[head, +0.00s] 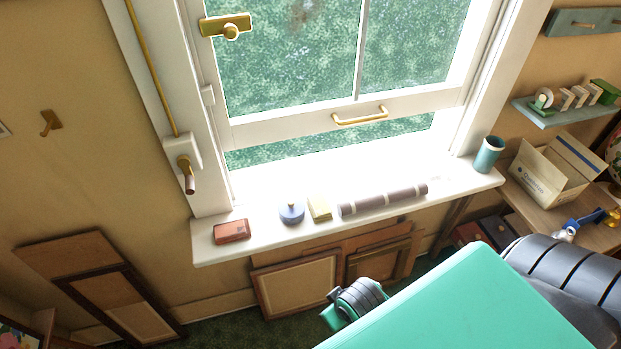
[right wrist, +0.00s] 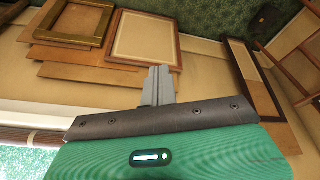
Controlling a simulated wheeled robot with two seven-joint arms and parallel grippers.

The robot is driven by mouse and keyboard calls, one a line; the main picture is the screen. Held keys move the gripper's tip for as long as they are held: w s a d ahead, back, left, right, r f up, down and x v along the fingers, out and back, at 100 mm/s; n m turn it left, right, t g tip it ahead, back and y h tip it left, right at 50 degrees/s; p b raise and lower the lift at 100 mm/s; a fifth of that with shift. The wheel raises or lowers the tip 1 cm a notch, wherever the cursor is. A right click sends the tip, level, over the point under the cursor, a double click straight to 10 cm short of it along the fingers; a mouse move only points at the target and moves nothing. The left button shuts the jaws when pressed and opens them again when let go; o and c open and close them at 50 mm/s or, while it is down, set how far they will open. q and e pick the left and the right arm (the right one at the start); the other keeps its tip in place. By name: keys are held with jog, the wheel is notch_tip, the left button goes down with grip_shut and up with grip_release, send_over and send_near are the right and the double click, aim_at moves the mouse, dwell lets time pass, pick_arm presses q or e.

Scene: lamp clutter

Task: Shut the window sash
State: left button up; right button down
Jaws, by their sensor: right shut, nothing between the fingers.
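The white window sash (head: 300,125) is raised a little in its frame, with an open gap (head: 330,142) below its bottom rail. A brass pull handle (head: 360,117) is on that rail. A brass latch (head: 227,26) is on the left of the window. At the left jamb is a brass crank-like fitting (head: 186,172) below a rod. My right gripper (right wrist: 158,86) shows in the right wrist view, shut and empty, pointing toward the picture frames under the sill. Its fingers cannot be made out in the head view. My left gripper is not in view.
On the sill (head: 215,252) are a red-brown box (head: 231,231), a blue lidded pot (head: 291,214), a yellow block (head: 320,208), a striped roll (head: 383,199) and a teal cup (head: 488,155). Frames (head: 296,285) lean below. A shelf and open carton (head: 545,180) are at right.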

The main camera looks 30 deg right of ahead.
jog(key=w+r+t, duration=0.2)
jog(key=w+r, duration=0.1)
jog(key=r, duration=0.4)
jog(key=m+t+h+p, duration=0.1)
jog(key=m+t+h, duration=0.4)
jog(key=t, duration=1.1)
send_near(307, 104)
notch_tip(307, 104, up, 3)
jog(key=s, duration=0.3)
jog(key=p+x, duration=0.1)
jog(key=x, duration=0.2)
jog(key=p+x, duration=0.2)
jog(key=x, duration=0.1)
jog(key=p+x, duration=0.1)
jog(key=x, duration=0.3)
jog(key=shift+w+a+r, duration=0.1)
jog(key=shift+a+r, duration=0.15)
jog(key=shift+a, duration=0.1)
jog(key=f, duration=0.2)
jog(key=f+p, duration=0.1)
jog(key=shift+s, duration=0.25)
jog(key=shift+f, duration=0.85)
